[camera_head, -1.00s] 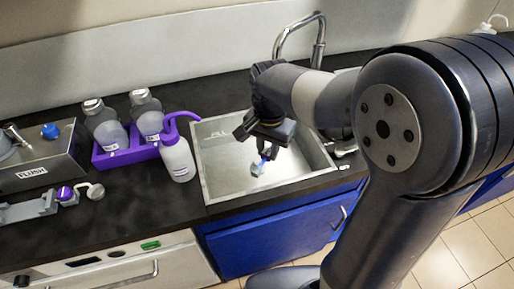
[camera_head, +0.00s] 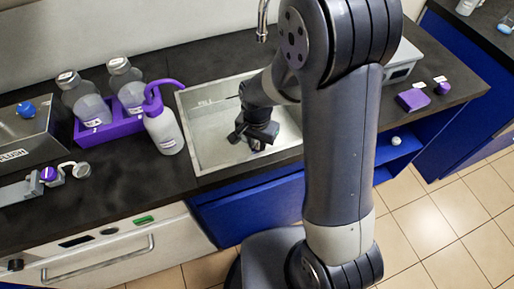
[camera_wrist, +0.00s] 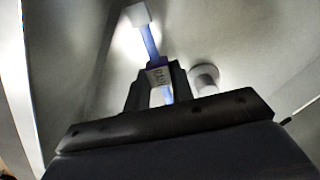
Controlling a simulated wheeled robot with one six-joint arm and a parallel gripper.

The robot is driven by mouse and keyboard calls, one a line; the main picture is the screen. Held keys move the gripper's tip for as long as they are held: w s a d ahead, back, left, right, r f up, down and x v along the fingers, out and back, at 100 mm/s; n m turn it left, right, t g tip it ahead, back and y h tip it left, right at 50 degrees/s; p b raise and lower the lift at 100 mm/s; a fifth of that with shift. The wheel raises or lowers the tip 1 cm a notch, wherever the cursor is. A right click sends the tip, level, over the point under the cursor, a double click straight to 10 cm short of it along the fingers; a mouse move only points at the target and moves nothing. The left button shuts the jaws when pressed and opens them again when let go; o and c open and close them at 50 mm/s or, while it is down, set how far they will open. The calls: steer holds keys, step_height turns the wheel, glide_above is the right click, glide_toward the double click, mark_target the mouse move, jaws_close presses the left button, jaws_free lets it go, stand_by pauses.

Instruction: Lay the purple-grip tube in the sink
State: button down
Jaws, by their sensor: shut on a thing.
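My gripper (camera_head: 258,137) is down over the sink (camera_head: 208,130), inside its outline in the head view. In the wrist view my gripper (camera_wrist: 157,95) is shut on the tube (camera_wrist: 151,42), which has a blue-violet shaft, a pale block-like end and a small printed label at the jaws. The tube points away from the jaws over the grey basin. In the head view the tube is hidden by the gripper. I cannot tell whether the tube touches the basin floor. A round drain-like fitting (camera_wrist: 205,76) shows right of the jaws.
A white bottle with a purple spout (camera_head: 164,130) stands close left of the sink, beside a purple rack (camera_head: 95,135) with two clear bottles. A metal FLUSH unit (camera_head: 30,140) is far left. A faucet (camera_head: 262,25) rises behind the sink. A purple block (camera_head: 412,100) lies at the right.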

mark_target(257, 145)
steer(key=shift+f, duration=1.45)
steer(key=shift+f, duration=0.2)
steer(key=c, duration=1.2)
jaws_free()
steer(key=shift+c, duration=0.2)
steer(key=shift+r, duration=0.2)
step_height(257, 145, up, 12)
steer(key=p, duration=0.1)
steer(key=shift+f+b, duration=0.45)
steer(key=shift+f, duration=4.05)
steer(key=shift+f, duration=0.15)
